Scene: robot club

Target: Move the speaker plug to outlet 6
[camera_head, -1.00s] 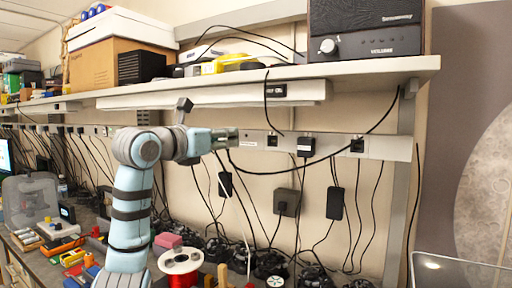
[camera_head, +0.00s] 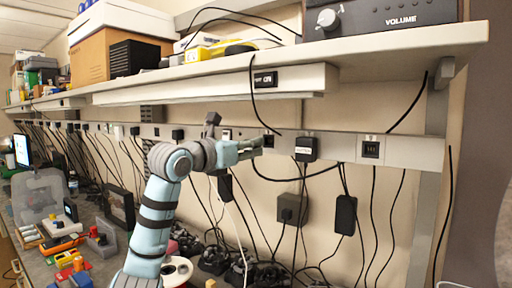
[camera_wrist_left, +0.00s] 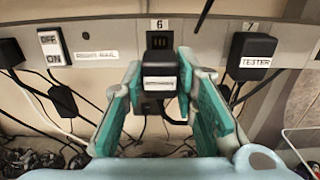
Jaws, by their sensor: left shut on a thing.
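My left gripper (camera_head: 254,148) comes in from the left at the outlet strip. In the left wrist view its green-padded fingers (camera_wrist_left: 160,82) are shut around a black plug, the speaker plug (camera_wrist_left: 160,70), with a small pale label too small to read. Outlet 6 (camera_wrist_left: 159,41), under its "6" label, shows just above and behind the plug. I cannot tell whether the plug touches it. In the head view outlet 6 (camera_head: 268,141) is just right of the fingertips, and the held plug is hidden. The speaker (camera_head: 380,14) stands on the shelf. My right gripper is not in view.
The plug labelled TESTER (camera_wrist_left: 252,57) sits at outlet 7, close right of my fingers; it also shows in the head view (camera_head: 306,149). A switch (camera_wrist_left: 53,47) is to the left. A free outlet (camera_head: 370,149) is farther right. Cables hang below; the shelf (camera_head: 400,47) overhangs.

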